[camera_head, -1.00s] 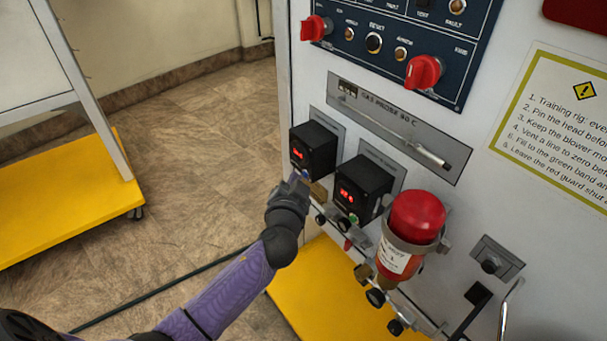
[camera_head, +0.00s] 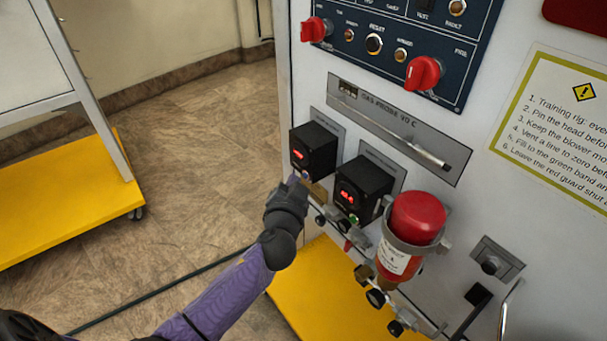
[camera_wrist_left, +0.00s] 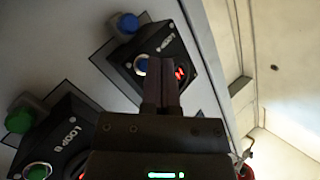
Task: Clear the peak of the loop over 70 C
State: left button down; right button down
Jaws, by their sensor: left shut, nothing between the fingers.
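Two black loop boxes with red displays sit on the white panel. The left one, loop A (camera_head: 319,140), has a blue button (camera_wrist_left: 140,65) beside its display. The right one, loop B (camera_head: 370,180), has a green button (camera_head: 353,218). The digits are too small to read surely. My left gripper (camera_head: 293,181) is shut and empty, its tips at the lower front of loop A. In the left wrist view the fingertips (camera_wrist_left: 161,62) lie between the blue button and the red display; I cannot tell whether they touch. My right gripper is not in view.
A red bottle (camera_head: 415,217) in a bracket and valve fittings stand right of the boxes. A grey probe plate (camera_head: 372,122) is above them. Red knobs (camera_head: 424,72) are on the blue panel.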

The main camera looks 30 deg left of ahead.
pick_arm(q)
jog(key=shift+s+a, duration=0.1)
jog(key=shift+s, duration=0.2)
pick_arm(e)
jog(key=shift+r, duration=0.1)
pick_arm(q)
jog(key=shift+w, duration=0.1)
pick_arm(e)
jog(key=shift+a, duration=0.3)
pick_arm(q)
jog(key=shift+w, duration=0.3)
